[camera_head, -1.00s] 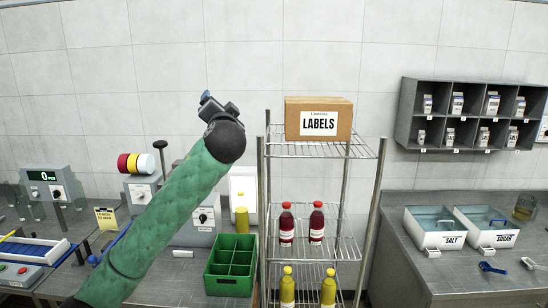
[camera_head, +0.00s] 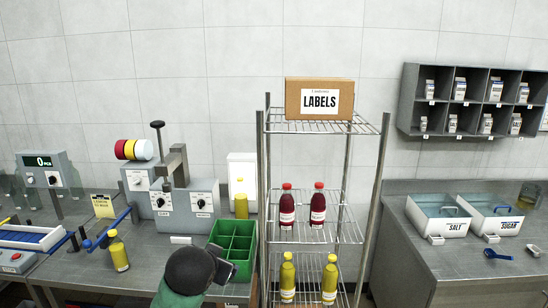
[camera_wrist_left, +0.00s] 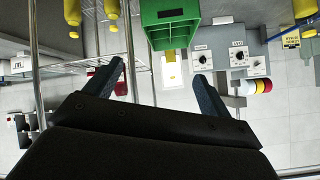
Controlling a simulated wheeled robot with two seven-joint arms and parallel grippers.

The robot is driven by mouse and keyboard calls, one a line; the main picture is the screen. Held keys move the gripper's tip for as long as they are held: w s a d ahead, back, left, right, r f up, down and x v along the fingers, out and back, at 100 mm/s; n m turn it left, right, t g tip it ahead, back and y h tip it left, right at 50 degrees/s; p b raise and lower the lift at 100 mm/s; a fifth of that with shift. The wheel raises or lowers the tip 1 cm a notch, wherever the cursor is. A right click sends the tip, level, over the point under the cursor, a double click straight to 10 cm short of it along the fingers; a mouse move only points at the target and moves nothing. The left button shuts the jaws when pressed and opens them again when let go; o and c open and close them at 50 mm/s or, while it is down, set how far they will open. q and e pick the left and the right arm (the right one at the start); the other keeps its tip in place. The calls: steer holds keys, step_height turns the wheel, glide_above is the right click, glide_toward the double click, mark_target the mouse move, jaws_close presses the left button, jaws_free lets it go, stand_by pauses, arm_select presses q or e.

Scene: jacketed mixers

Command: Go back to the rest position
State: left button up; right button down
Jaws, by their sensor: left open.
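My left gripper (camera_head: 228,268) is low at the bottom of the head view, in front of the green divided crate (camera_head: 233,225). My dark wrist hides part of the crate's front. In the left wrist view, which is upside down, the two fingers of my left gripper (camera_wrist_left: 161,82) are spread apart with nothing between them. The green crate also shows there (camera_wrist_left: 170,22), apart from the fingers. My right gripper is in neither view.
A wire rack (camera_head: 264,200) stands right of the crate with red bottles (camera_head: 287,208), yellow bottles (camera_head: 288,280) and a labels box (camera_head: 320,98). A yellow bottle (camera_head: 118,252) stands on the left bench. Two control machines (camera_head: 187,197) stand behind. The right bench holds salt (camera_head: 437,222) and sugar (camera_head: 491,218) bins.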

arm_select(q)
steer(key=s+a+f+n+g+b, duration=0.1)
steer(key=s+f+g+b, duration=0.3)
steer(key=s+f, duration=1.4)
steer(key=s+f+n+g+b, duration=0.1)
steer(key=s+f+g+b, duration=0.4)
steer(key=s+f, duration=1.3)
step_height(320, 180, down, 7)
steer(key=shift+s+a+r+n+h, duration=0.2)
steer(key=shift+a+n+h, duration=0.1)
steer(key=shift+a, duration=0.1)
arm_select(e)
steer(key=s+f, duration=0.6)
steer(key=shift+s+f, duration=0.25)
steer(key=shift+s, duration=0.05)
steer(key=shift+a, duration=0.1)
